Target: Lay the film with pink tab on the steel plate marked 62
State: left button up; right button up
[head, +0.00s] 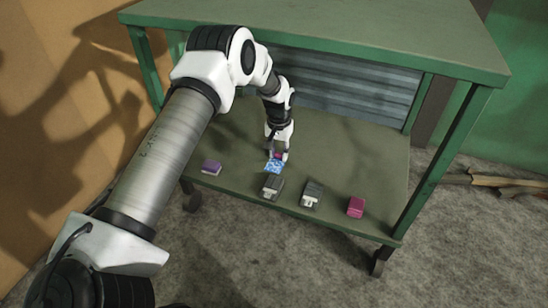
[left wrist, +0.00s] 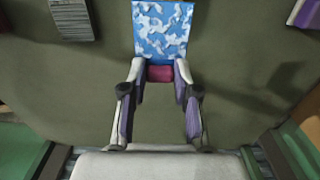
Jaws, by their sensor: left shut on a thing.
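The film (head: 273,167) is a blue and white patterned sheet with a pink tab (left wrist: 160,74). My left gripper (head: 278,155) is shut on the pink tab, with the film reaching out beyond the fingertips over the green lower shelf. In the left wrist view the film (left wrist: 162,30) stands out flat in front of my left gripper (left wrist: 160,72). Two dark grey pieces with pale labels, the nearer one (head: 272,187) just below the film and the other (head: 312,194) to its right, lie on the shelf. Their markings are too small to read, so I cannot tell which is 62.
A purple block (head: 211,168) lies left of the film, and a pink block (head: 355,207) lies near the shelf's right front. The green bench top (head: 340,28) overhangs the shelf (head: 365,160), with posts at its corners. The shelf's right rear is clear.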

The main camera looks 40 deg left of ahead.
pick_arm(q)
notch_tip(320, 180, down, 5)
jog(key=b, duration=0.4)
jog(key=shift+b, duration=0.35)
jog(key=shift+f, duration=0.35)
jog(key=shift+f+b, duration=0.35)
jog(key=shift+f, duration=0.5)
jog(key=shift+p, duration=0.35)
jog(key=shift+p, duration=0.3)
jog(key=shift+f, duration=0.1)
jog(key=o, duration=0.9)
jog(key=shift+o, duration=0.5)
